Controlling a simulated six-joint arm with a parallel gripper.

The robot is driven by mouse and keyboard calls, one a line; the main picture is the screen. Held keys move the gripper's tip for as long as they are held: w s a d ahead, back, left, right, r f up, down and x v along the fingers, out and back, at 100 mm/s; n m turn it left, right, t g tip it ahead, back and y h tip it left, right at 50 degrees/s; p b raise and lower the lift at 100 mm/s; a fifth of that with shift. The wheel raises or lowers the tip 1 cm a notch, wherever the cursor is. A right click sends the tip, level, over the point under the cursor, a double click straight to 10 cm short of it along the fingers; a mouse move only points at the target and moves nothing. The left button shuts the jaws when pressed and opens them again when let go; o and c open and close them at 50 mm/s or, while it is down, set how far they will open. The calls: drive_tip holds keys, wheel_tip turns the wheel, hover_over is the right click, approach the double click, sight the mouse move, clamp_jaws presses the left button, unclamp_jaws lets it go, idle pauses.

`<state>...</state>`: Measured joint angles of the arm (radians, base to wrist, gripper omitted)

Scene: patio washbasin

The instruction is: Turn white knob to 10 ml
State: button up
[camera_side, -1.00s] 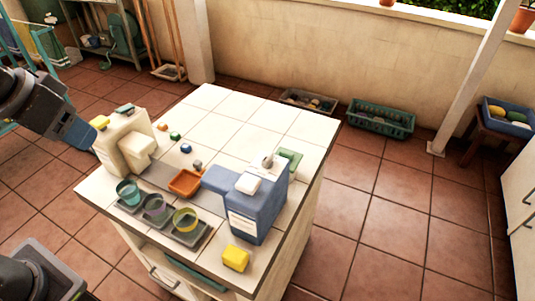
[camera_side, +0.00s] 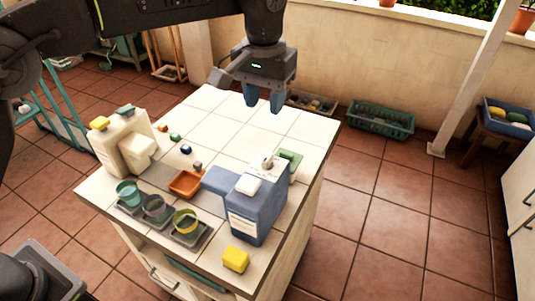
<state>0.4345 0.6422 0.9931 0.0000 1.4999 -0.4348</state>
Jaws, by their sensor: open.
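A blue dispenser (camera_side: 258,214) stands on the right part of the tiled counter, with a white label on its front. On its top are a small pale knob (camera_side: 267,163) near the back and a white block (camera_side: 248,184) nearer the front. The knob looks white to grey; its scale marks are too small to read. My gripper (camera_side: 264,106) points down above the back of the counter, behind and above the knob in the picture. Its blue fingers are apart, with nothing between them, and do not touch the dispenser.
A cream dispenser (camera_side: 112,150) with yellow and teal tops stands at left. Several cups (camera_side: 155,207) stand in a dark tray in front, beside an orange dish (camera_side: 186,184). A yellow block (camera_side: 235,259) sits at the front corner. The back tiles are mostly clear.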

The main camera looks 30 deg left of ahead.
sight(268, 156)
drive_tip(key=f, duration=1.4)
drive_tip(key=shift+w+d+f, duration=0.1)
drive_tip(key=shift+d+f, duration=0.05)
drive_tip(key=shift+d, duration=0.1)
clamp_jaws()
